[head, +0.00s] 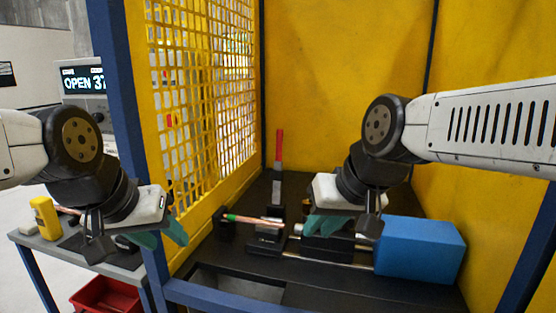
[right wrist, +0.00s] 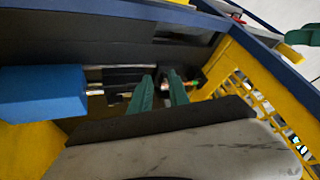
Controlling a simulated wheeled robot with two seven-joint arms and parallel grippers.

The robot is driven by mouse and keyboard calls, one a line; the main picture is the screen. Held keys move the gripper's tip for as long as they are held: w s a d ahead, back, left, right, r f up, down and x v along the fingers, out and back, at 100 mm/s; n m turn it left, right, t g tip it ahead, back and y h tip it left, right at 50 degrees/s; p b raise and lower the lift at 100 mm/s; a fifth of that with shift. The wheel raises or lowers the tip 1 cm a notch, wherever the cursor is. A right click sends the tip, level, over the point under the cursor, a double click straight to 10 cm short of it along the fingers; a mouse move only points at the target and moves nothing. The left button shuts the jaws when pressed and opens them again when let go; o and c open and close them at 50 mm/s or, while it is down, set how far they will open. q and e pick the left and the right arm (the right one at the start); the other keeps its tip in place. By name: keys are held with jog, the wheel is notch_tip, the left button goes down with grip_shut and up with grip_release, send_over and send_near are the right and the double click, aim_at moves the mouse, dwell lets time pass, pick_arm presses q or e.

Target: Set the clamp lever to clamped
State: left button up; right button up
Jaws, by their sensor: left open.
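The clamp lever (head: 279,150) has a red grip and stands upright at the back of the black machine bed. Its foot is near the dark clamp block (head: 268,240). A copper tube (head: 250,219) with a green band lies level at the clamp. My right gripper (head: 329,225) is to the right of the lever, low over the bed, with its teal fingers apart and nothing visible between them. In the right wrist view its fingers (right wrist: 162,88) point toward the clamp area; the red grip does not show there. My left gripper (head: 162,238) is open outside the enclosure, by the side table.
A blue box (head: 420,250) sits at the right end of the rails, near my right gripper. A yellow mesh guard (head: 205,95) and blue post (head: 130,130) separate my left arm from the bed. A side table (head: 55,250) carries a yellow object (head: 45,218); a red bin (head: 105,296) is below.

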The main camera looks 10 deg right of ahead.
jog(key=w+a+m+y, duration=0.1)
jog(key=w, duration=0.1)
jog(key=w+a+r+m+g+y, duration=0.1)
jog(key=w+a+y, duration=0.1)
jog(key=w, duration=0.1)
jog(key=w+a+m+y, duration=0.1)
jog(key=w, duration=0.2)
jog(key=shift+w+a+r, duration=0.1)
jog(key=shift+a+r, duration=0.2)
grip_shut()
jog(key=w+d+r+m+t+y, duration=0.1)
jog(key=w+d+m+t+y, duration=0.15)
jog(key=w, duration=0.65)
jog(key=w+d+r+m+t+y, duration=0.2)
jog(key=w+m, duration=0.1)
jog(key=w, duration=0.6)
jog(key=w+d+m+t, duration=0.4)
jog(key=w+d, duration=0.4)
jog(key=shift+d+f+h, duration=0.15)
jog(key=shift+d+h, duration=0.25)
jog(key=shift+h, duration=0.05)
jog(key=shift+w, duration=0.1)
